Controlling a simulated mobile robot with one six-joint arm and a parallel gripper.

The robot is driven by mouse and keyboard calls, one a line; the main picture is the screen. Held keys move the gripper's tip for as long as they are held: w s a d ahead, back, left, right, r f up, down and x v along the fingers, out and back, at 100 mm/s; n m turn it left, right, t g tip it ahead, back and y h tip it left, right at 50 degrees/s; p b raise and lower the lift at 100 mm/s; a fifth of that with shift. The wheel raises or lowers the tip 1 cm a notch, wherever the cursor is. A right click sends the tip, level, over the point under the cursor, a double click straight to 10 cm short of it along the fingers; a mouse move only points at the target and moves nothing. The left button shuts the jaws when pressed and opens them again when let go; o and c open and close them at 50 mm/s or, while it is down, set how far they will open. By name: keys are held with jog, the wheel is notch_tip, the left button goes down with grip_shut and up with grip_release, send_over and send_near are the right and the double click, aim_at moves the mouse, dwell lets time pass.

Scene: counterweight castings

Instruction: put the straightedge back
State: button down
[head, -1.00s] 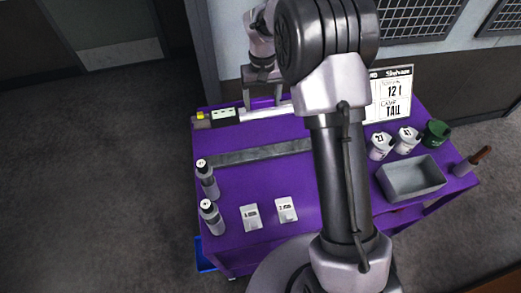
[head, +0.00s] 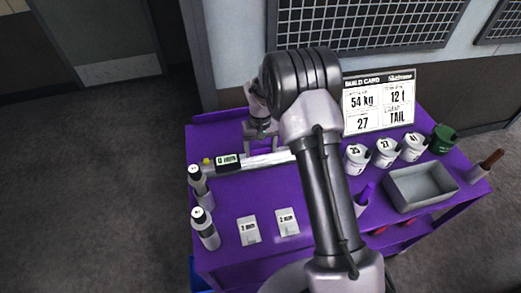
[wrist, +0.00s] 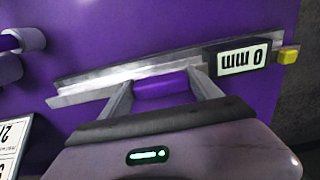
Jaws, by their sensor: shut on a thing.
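The straightedge (head: 262,159) is a long pale metal bar with a black block reading "0 mm" and a yellow tip at its left end in the head view. It also shows in the wrist view (wrist: 85,93), with the block at the right. My gripper (head: 261,146) is shut on a bright purple grip (wrist: 162,85) on the bar. The bar lies along or just above a grey strip (wrist: 85,76) on the purple table (head: 265,195). I cannot tell whether it touches. My arm hides its right part in the head view.
Two bottles (head: 206,228) stand at the table's left edge, one close to the bar's left end. Two small white labelled blocks (head: 287,221) lie in front. White cups (head: 385,153), a green cup (head: 443,138), a grey tray (head: 420,187) and a build card (head: 378,103) are on the right.

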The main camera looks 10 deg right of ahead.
jog(key=shift+c, duration=0.7)
grip_release()
jog(key=shift+f, duration=0.1)
